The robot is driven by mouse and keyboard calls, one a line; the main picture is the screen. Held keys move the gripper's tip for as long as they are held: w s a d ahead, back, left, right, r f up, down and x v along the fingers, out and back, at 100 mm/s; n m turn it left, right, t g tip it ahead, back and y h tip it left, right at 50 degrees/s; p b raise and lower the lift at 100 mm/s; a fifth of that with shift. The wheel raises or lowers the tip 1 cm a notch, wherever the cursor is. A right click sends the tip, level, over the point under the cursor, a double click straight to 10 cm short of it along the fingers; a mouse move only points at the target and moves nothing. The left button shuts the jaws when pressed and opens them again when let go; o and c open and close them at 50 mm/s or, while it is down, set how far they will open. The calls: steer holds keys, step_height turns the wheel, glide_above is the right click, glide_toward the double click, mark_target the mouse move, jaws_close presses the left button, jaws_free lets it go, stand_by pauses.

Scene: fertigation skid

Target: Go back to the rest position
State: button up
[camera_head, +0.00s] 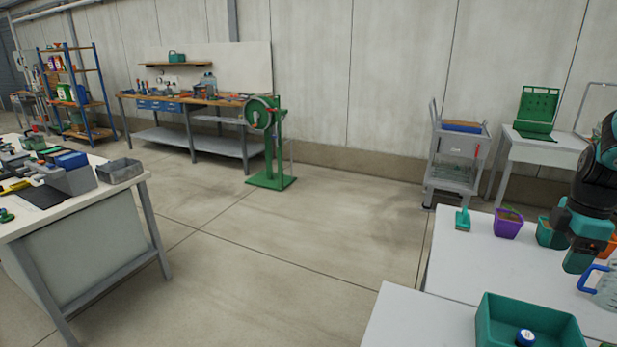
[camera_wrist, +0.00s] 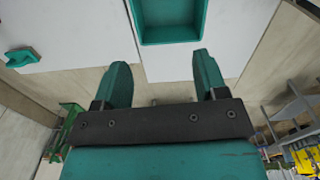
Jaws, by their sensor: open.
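My gripper (camera_wrist: 160,80) is open and empty in the wrist view, its two green fingers spread apart. It points over the edges of the white tables, with bare floor showing between and beyond the fingers. A green tray (camera_wrist: 170,38) lies past the fingertips at the top of that view. In the head view my arm comes in at the right edge, above the right white table (camera_head: 480,250). The fingertips are not clear in the head view.
The green tray (camera_head: 500,312) holds a white and blue round item (camera_head: 525,337). A purple pot (camera_head: 508,224), a green pot (camera_head: 549,232) and a clear jug with a blue handle (camera_head: 604,287) stand near my arm. A grey cart (camera_head: 457,160) stands behind. The middle floor is clear.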

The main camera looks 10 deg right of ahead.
steer(key=w+a+r+m+y, duration=0.1)
steer(key=w+a+r, duration=0.1)
steer(key=a, duration=0.7)
steer(key=w+a+r+t, duration=0.1)
steer(key=a+r, duration=0.1)
steer(key=a, duration=0.6)
steer(key=w+a+r+m+y, duration=0.1)
steer(key=w+a+r, duration=0.15)
steer(key=a, duration=0.65)
steer(key=s+a+r+m+g+y, duration=0.1)
steer(key=s+a+r+m+y, duration=0.1)
steer(key=s+a, duration=1.3)
steer(key=a+r, duration=0.1)
steer(key=a, duration=0.2)
steer(key=shift+a, duration=0.4)
steer(key=shift+c, duration=0.5)
